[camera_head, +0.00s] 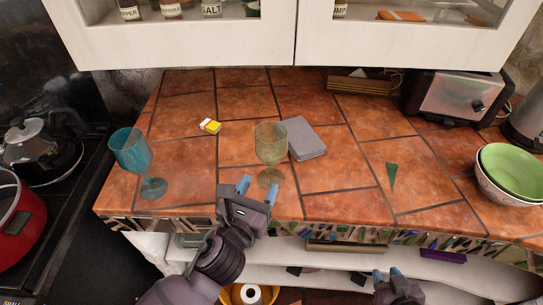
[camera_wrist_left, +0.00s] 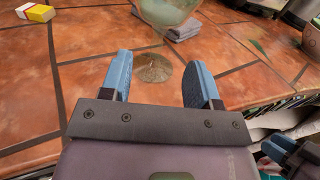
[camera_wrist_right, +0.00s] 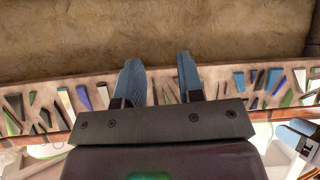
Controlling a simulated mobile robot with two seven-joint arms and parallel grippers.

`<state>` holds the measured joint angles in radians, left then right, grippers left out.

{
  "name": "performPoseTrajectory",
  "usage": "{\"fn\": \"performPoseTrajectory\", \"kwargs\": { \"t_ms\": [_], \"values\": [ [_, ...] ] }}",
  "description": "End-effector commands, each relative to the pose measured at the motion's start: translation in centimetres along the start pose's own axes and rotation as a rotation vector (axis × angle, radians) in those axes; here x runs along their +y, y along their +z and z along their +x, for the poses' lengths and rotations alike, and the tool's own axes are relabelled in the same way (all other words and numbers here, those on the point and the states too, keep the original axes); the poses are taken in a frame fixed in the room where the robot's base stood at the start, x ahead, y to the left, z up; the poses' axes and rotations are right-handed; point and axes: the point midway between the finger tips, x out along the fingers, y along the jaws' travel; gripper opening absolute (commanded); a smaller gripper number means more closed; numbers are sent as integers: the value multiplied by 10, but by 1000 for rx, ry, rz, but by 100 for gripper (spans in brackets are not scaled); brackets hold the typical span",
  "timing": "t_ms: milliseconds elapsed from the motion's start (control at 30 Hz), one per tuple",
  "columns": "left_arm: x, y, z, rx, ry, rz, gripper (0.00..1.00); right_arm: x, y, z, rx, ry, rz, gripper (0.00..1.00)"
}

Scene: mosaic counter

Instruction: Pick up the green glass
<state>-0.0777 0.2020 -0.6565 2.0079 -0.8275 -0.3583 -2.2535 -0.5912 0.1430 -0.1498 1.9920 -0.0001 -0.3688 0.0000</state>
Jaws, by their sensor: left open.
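The green glass (camera_head: 270,142), a translucent goblet, stands upright on the tiled counter. Its round foot (camera_wrist_left: 152,68) and the lower part of its bowl show in the left wrist view; the bowl top is cut off there. My left gripper (camera_head: 243,182) is open and empty, just in front and to the left of the glass. In the left wrist view the foot lies beyond and between the two blue fingers (camera_wrist_left: 160,75). My right gripper (camera_head: 387,274) is low in front of the counter edge, its fingers apart and empty (camera_wrist_right: 158,72).
A blue goblet (camera_head: 130,152) stands at the counter's left. Bowls (camera_head: 513,172) and a toaster (camera_head: 458,97) are at right. White cabinets (camera_head: 180,45) hang above.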

Motion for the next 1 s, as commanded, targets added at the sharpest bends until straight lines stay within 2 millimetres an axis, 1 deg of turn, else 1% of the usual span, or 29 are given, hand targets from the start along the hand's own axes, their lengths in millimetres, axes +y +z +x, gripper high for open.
{"fn": "performPoseTrajectory", "kwargs": {
  "t_ms": [33,100,267,500,600,733,933,967,1000],
  "values": [
    [0,0,6,-1,0,0,56,0,2,-1,-4,0,2,34],
    [0,0,12,0,0,1,56,0,4,-2,-8,1,3,34],
    [0,0,20,0,0,-2,56,0,8,-4,-16,2,4,34],
    [2,-1,51,1,1,-2,56,0,13,-5,-23,3,4,34],
    [2,-1,62,0,0,-2,56,0,12,-4,-22,2,4,34],
    [2,-2,67,2,0,-2,56,0,10,-2,-18,1,3,34],
    [2,-1,67,2,0,-2,56,-1,6,0,-8,0,2,34],
    [2,-1,67,2,0,-2,53,-1,5,1,-7,0,2,34],
    [2,-1,67,2,0,-2,47,-1,5,1,-6,-1,1,34]
  ]
}}
